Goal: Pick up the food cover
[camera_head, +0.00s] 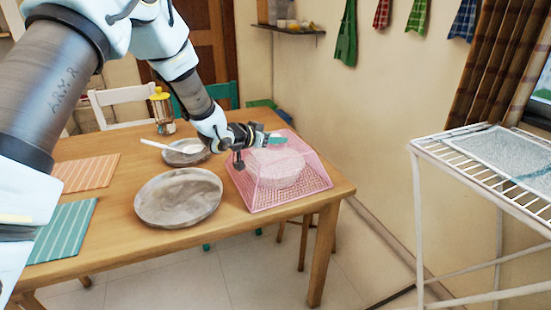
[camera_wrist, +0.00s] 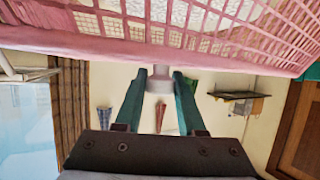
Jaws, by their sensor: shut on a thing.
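The food cover (camera_head: 310,175) is a pink mesh box with sloping sides at the right end of the wooden table. A pale rounded thing, probably a bowl, shows through its mesh. My gripper (camera_head: 272,141) is at the top of the cover, reaching in from the left. In the wrist view, the cover's pink mesh (camera_wrist: 235,28) fills the top of the picture. There the two teal fingers of my gripper (camera_wrist: 161,80) are on either side of the pale knob on the cover. The cover looks level and appears to rest on the table; any small gap beneath is unclear.
A round grey plate (camera_head: 180,197) lies left of the cover on the table (camera_head: 130,245). Behind it are a small dish with a spoon (camera_head: 185,152) and a jar with a yellow lid (camera_head: 162,112). Striped placemats (camera_head: 62,232) lie left. A white wire rack (camera_head: 470,165) stands right, across a floor gap.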

